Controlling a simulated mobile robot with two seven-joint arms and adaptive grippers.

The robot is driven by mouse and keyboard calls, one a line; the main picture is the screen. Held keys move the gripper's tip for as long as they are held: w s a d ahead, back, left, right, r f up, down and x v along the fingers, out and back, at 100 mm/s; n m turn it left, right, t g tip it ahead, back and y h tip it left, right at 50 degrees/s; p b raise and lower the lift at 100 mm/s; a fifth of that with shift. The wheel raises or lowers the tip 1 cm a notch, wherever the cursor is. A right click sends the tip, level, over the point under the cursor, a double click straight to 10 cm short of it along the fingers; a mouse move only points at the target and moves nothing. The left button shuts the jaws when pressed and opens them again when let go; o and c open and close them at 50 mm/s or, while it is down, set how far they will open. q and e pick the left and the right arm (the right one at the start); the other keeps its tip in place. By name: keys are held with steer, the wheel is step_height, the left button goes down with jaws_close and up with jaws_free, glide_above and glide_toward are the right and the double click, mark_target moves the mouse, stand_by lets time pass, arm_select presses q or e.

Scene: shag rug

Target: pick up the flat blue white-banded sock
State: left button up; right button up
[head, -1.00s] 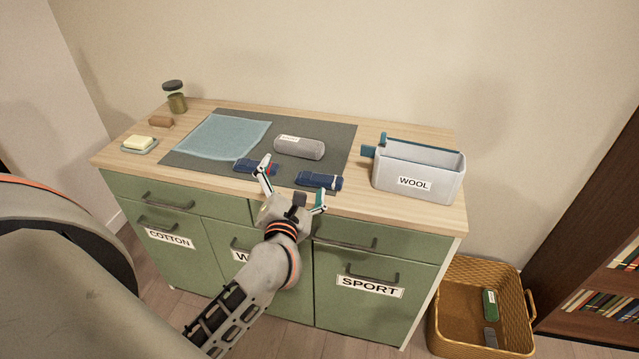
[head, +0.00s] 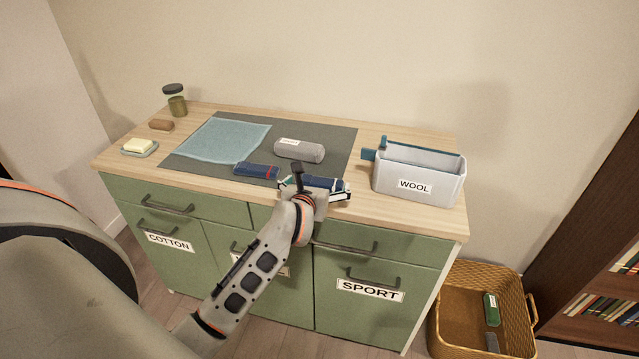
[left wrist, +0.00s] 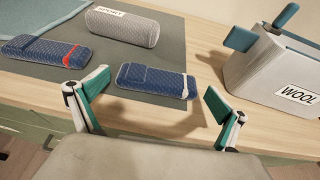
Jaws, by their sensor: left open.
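The flat blue white-banded sock (left wrist: 152,79) lies on the front right part of the grey mat, its white band toward the right end. In the head view the sock (head: 322,183) is partly hidden by my left gripper (head: 314,190). In the left wrist view my left gripper (left wrist: 155,100) is open, with one finger on each side just short of the sock. A similar flat blue sock with a red band (head: 257,170) lies to its left and also shows in the left wrist view (left wrist: 45,52). My right gripper is not in view.
A grey rolled bundle labelled SPORT (left wrist: 122,26) lies behind the socks on the mat (head: 340,150). A grey WOOL bin (head: 418,172) stands close on the right. A blue cloth (head: 222,138) covers the mat's left part. A wicker basket (head: 482,300) is on the floor.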

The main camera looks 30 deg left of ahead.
arm_select(q)
steer(key=shift+x, duration=0.8)
steer(key=c, duration=0.6)
steer(key=shift+f, duration=0.1)
steer(key=shift+c, duration=0.2)
